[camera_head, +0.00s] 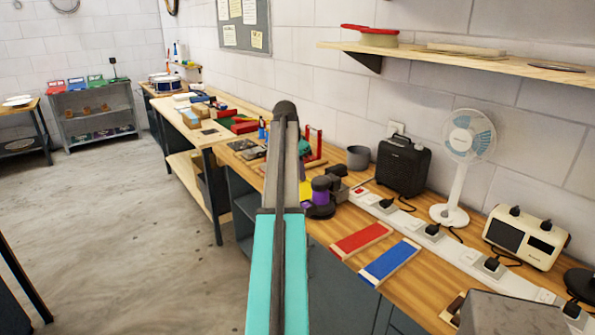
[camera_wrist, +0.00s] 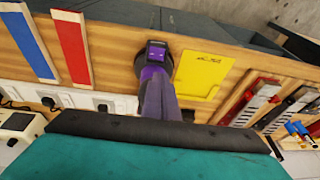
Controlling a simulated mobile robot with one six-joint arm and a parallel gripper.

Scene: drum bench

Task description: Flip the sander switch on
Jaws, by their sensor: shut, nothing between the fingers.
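The sander (camera_head: 320,196), black and purple, stands on the wooden bench, partly beside my raised arm in the head view. In the wrist view the sander (camera_wrist: 153,76) is at the upper centre. A small dark box with purple marks, possibly its switch panel, sits on its bench-front side; whether it is on cannot be read. My gripper (camera_wrist: 160,130) shows as a dark bar with teal behind it across the bottom of the wrist view. It is shut and empty, and it covers part of the sander's near end. Contact cannot be told. The head view does not show the fingertips clearly.
A yellow sheet (camera_wrist: 202,74) lies beside the sander. Red (camera_head: 361,240) and blue (camera_head: 391,261) blocks lie on its other side. A white power strip (camera_head: 410,222) with plugs runs behind them. A fan (camera_head: 463,150) and a black speaker-like box (camera_head: 403,165) stand near the wall.

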